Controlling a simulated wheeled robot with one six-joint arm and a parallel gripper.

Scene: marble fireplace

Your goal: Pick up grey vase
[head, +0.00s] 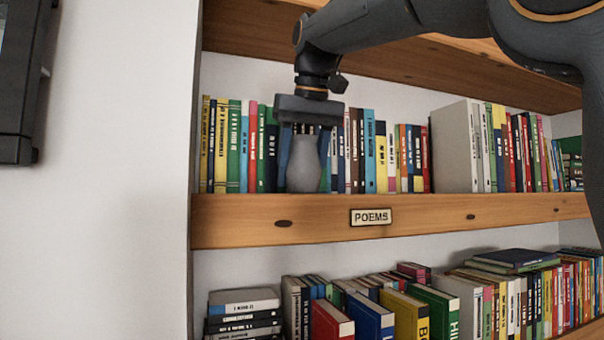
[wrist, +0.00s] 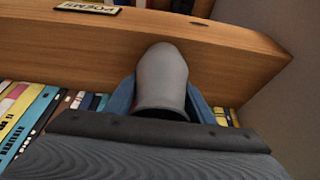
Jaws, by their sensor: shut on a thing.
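The grey vase (head: 304,168) is upright in the head view, at the front edge of the wooden shelf (head: 300,232) with the POEMS label. My gripper (head: 304,140) comes down on it from above, with its blue fingers on either side of the vase's upper part. The fingers are shut on the vase. In the wrist view the vase (wrist: 162,82) lies between the fingers, with the shelf's front board (wrist: 235,60) behind it. I cannot tell whether the vase's base touches the shelf.
A row of upright books (head: 235,148) stands close behind and beside the vase. A large grey book or box (head: 452,148) stands further right. Another shelf board (head: 270,30) runs above, close to my arm. More books (head: 400,310) fill the lower shelf. A white wall (head: 120,200) is at left.

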